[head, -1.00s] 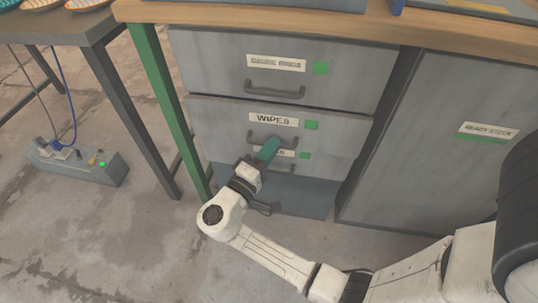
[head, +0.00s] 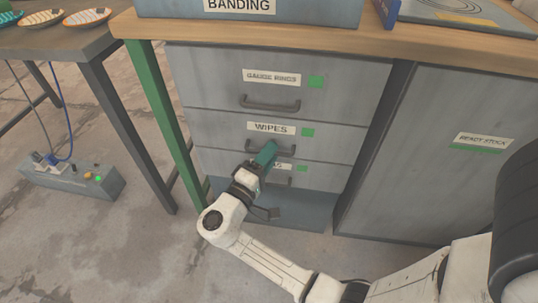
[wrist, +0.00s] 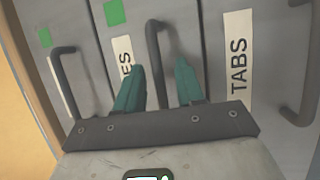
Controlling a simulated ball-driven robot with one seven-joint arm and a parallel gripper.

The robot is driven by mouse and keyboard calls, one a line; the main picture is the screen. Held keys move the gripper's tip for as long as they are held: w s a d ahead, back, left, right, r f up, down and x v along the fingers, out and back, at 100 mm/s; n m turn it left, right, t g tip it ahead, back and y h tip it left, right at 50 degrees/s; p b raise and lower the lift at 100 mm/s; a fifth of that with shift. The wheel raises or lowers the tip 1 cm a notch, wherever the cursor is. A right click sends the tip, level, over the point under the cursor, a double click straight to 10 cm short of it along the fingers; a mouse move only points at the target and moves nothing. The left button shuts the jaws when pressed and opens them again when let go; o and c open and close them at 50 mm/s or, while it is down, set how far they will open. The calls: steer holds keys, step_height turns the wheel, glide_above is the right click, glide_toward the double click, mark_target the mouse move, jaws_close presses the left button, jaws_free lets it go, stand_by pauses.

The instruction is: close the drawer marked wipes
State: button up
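The drawer marked wipes (head: 225,127) is the middle grey front of a stack, with a white label and a green square. Its front looks about level with the drawers above and below; a small gap cannot be ruled out. Its dark handle (wrist: 153,50) shows in the wrist view. My gripper (head: 268,150) is at this handle in the head view and hides part of it. In the wrist view its two teal fingers (wrist: 160,75) are apart, with the handle seen between them; contact cannot be told.
The gauge rings drawer (head: 205,85) is above and the tabs drawer (wrist: 237,60) below, both looking shut. A ready stock cabinet (head: 420,150) is at right. A green table leg (head: 165,125) stands at left, and a power box (head: 70,178) lies on the floor.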

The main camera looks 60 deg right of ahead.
steer(key=a+f+p, duration=0.1)
steer(key=a+f, duration=0.1)
steer(key=a, duration=0.8)
steer(key=shift+w+a+p, duration=0.25)
steer(key=shift+p, duration=0.05)
steer(key=shift+r, duration=0.1)
steer(key=s+d+f+g+y, duration=0.1)
steer(key=s+d+f+y, duration=0.4)
steer(key=s+f+y, duration=0.45)
steer(key=s+a+n+t+y, duration=0.1)
steer(key=s+a+t+y, duration=0.2)
steer(key=s+a+y, duration=0.5)
step_height(320, 180, up, 31)
steer(key=w+y+p, duration=0.1)
steer(key=y+p, duration=0.1)
steer(key=p, duration=2.9)
steer(key=shift+w+a+p, duration=0.4)
steer(key=shift+a, duration=0.05)
